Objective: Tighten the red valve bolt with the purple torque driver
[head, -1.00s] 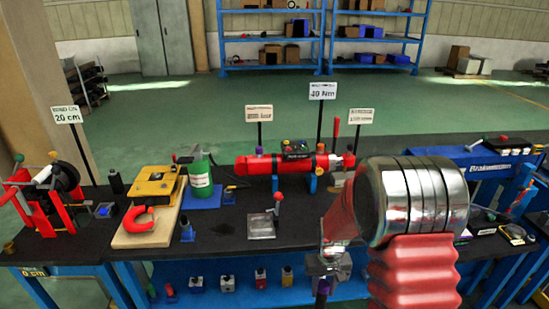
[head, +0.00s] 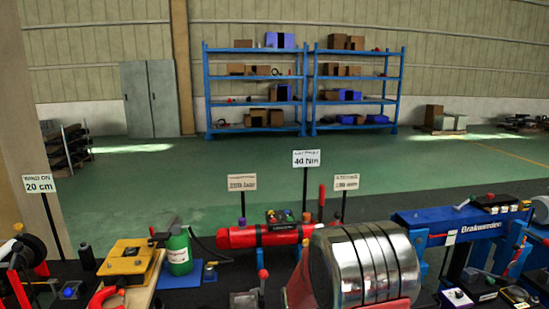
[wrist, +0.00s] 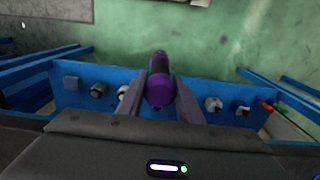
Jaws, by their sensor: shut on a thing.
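My gripper (wrist: 160,92) shows in the wrist view, shut on the purple torque driver (wrist: 157,94). The driver is purple with a dark band, and its far end points up the picture. Below it lies a blue shelf with several small tools. In the head view my gripper and the driver are out of sight. I cannot pick out the red valve bolt for sure in either view.
A green bottle (head: 179,253) and a yellow box (head: 127,256) stand left on the bench. A blue press (head: 458,222) stands to the right. My silver and red arm link hides the front middle. Blue shelves (head: 308,88) stand far behind open green floor.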

